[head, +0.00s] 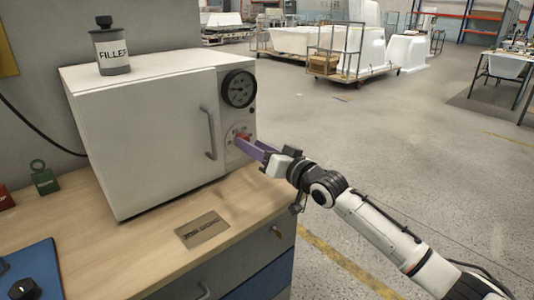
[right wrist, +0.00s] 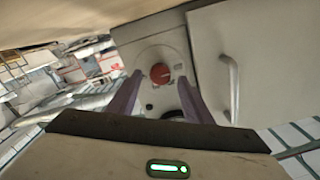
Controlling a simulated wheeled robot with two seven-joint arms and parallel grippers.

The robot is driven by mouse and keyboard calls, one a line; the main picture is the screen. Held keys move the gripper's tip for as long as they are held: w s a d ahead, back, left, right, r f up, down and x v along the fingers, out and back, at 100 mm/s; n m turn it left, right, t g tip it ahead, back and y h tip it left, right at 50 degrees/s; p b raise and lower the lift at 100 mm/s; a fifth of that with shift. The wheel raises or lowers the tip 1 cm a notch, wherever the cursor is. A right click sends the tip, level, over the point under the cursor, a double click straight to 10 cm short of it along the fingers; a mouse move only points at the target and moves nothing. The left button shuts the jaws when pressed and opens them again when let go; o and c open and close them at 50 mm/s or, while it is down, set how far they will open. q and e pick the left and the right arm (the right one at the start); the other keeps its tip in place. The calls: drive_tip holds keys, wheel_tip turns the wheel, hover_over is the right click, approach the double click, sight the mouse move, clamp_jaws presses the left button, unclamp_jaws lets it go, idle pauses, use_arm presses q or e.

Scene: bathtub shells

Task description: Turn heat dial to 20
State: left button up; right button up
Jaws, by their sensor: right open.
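The white oven (head: 150,130) stands on the wooden bench. Its red heat dial (head: 243,136) sits on a pale round plate at the lower right of the front, below the black gauge (head: 239,88). My right gripper (head: 240,143) is open, its purple fingers reaching to the dial and partly hiding it. In the right wrist view the red dial (right wrist: 160,73) shows between the two fingertips (right wrist: 159,76). I cannot tell whether they touch it. The dial's setting is too small to read. My left gripper is not in view.
The oven door handle (head: 208,132) is left of the dial, and also shows in the right wrist view (right wrist: 232,88). A filler can (head: 112,50) stands on the oven. A small plate (head: 201,229) lies on the bench (head: 140,250). Floor right of the bench is open.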

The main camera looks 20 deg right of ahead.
drive_tip(key=v, duration=0.9)
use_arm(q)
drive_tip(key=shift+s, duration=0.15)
